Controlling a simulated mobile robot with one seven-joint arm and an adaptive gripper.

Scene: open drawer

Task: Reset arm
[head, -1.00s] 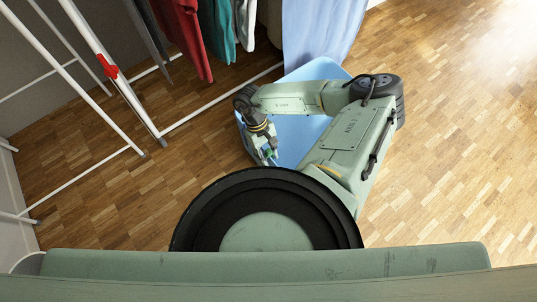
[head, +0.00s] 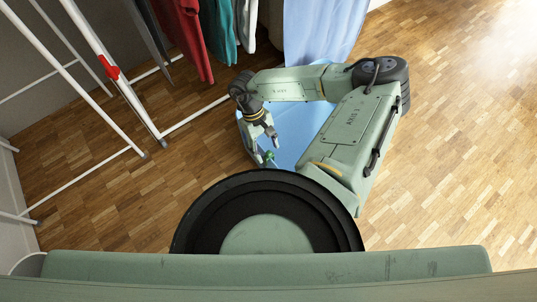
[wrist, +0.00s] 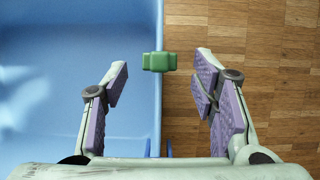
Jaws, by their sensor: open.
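My gripper (head: 265,147) is open and empty, pointing down over the near left edge of a blue bin (head: 300,125). In the wrist view my gripper (wrist: 162,78) has its two purple-padded fingers spread wide. A small green piece (wrist: 159,61) sits at the bin's rim, centred between the fingers in the picture and apart from both. It also shows as a small green spot in the head view (head: 269,155). The blue bin (wrist: 75,70) fills the left of the wrist view. My arm hides part of the bin in the head view.
A white rack frame (head: 100,70) with a red joint stands at the left. Red, teal and white garments (head: 190,35) hang at the top, with a light blue cloth (head: 320,30) beside them. Wooden floor (head: 460,150) is clear at the right.

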